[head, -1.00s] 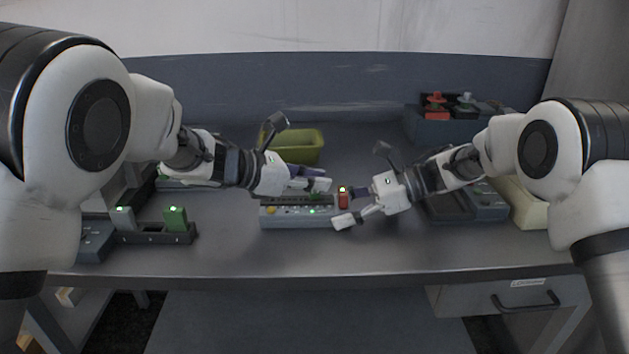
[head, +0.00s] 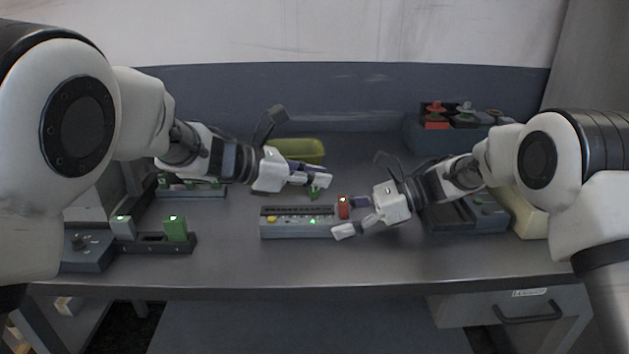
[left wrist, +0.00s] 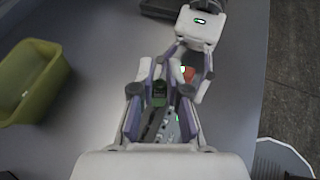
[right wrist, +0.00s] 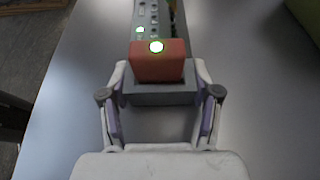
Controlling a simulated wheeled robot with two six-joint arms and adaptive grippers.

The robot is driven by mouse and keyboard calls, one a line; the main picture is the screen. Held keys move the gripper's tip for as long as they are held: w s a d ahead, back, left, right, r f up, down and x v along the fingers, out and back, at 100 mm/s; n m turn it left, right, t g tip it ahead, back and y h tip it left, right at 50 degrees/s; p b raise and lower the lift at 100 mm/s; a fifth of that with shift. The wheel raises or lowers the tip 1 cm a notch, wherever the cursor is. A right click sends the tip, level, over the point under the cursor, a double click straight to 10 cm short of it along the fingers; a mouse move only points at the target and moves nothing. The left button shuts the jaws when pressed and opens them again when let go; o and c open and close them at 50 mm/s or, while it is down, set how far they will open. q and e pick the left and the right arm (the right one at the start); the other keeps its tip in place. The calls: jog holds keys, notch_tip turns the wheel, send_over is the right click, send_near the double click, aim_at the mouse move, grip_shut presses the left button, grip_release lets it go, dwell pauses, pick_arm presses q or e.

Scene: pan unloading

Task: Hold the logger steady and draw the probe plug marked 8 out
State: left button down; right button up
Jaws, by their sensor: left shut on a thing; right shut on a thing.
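The logger (head: 290,231) is a long grey box on the table with a row of sockets, a lit green light and a red block (head: 343,207) at its right end. My right gripper (head: 350,216) is shut on that right end; the right wrist view shows its fingers on both sides of the grey body (right wrist: 160,95). My left gripper (head: 322,183) is shut on a green plug (head: 314,193), also in the left wrist view (left wrist: 159,92). The plug hangs above the logger, apart from it. Its number cannot be read.
A yellow-green bin (head: 300,150) stands behind my left gripper. A dark rack (head: 152,241) with a grey and a green block is at the left. A dark unit with red and grey knobs (head: 437,120) stands at the back right. The table in front is clear.

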pick_arm(q)
jog(key=shift+r, duration=0.2)
pick_arm(e)
jog(key=shift+f, duration=0.15)
jog(key=o, duration=1.5)
jog(key=shift+d, duration=0.1)
jog(key=shift+d+r, duration=0.3)
jog(key=v, duration=1.1)
jog(key=shift+w+d+f, duration=0.1)
jog(key=shift+d, duration=0.05)
